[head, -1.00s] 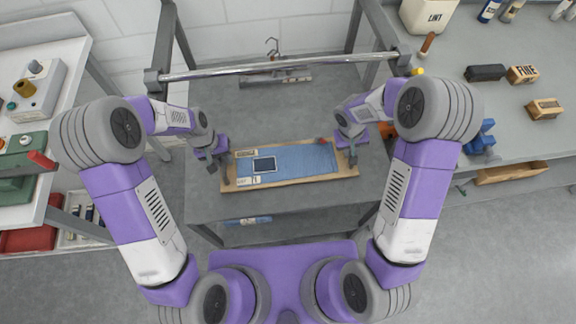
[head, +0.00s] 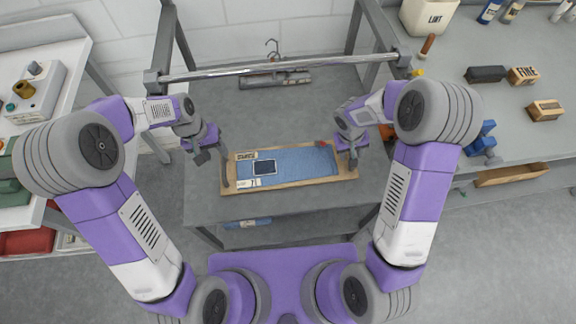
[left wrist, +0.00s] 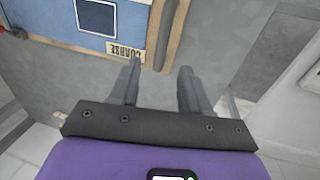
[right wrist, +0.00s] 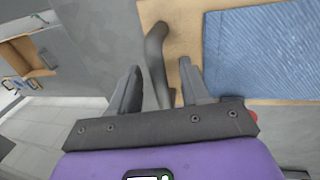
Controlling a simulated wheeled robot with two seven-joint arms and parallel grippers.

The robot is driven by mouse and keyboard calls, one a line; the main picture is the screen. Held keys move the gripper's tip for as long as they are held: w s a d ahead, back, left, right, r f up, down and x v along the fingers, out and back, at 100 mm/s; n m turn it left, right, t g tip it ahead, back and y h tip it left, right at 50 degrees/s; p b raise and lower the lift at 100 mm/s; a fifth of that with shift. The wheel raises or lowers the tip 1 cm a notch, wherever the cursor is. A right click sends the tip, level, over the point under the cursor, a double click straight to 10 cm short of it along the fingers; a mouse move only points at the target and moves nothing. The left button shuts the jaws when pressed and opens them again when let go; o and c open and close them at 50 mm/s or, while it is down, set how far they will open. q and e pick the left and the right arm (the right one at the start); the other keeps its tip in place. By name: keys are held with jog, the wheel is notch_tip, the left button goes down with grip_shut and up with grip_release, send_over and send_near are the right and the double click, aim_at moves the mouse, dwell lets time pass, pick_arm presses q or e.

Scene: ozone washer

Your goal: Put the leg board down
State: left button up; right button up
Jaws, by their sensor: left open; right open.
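The wooden leg board (head: 346,172) lies flat on the grey table (head: 290,112), with a blue denim piece (head: 312,160) on it. A dark square patch (head: 264,168) and small paper labels are at its left part. A grey handle (head: 225,172) stands at its left end. My left gripper (head: 202,157) is open and empty, off the board's left end; the left wrist view shows the board's corner (left wrist: 166,40) beyond its fingers. My right gripper (head: 350,160) is open at the right end, and in the right wrist view a grey handle (right wrist: 155,55) shows between its parted fingers.
A metal rail (head: 280,67) on grey posts crosses above the table. A hanger with a grey bar (head: 275,79) is at the back. A left-hand table (head: 50,120) holds machines. Table behind the board is clear.

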jog(key=shift+r, duration=0.2)
pick_arm(q)
jog(key=r, duration=0.2)
jog(key=a+r, duration=0.1)
jog(key=r, duration=0.2)
pick_arm(e)
notch_tip(320, 180, up, 11)
jog(key=a, duration=0.2)
jog(key=shift+a+r, duration=0.15)
jog(key=shift+r, duration=0.05)
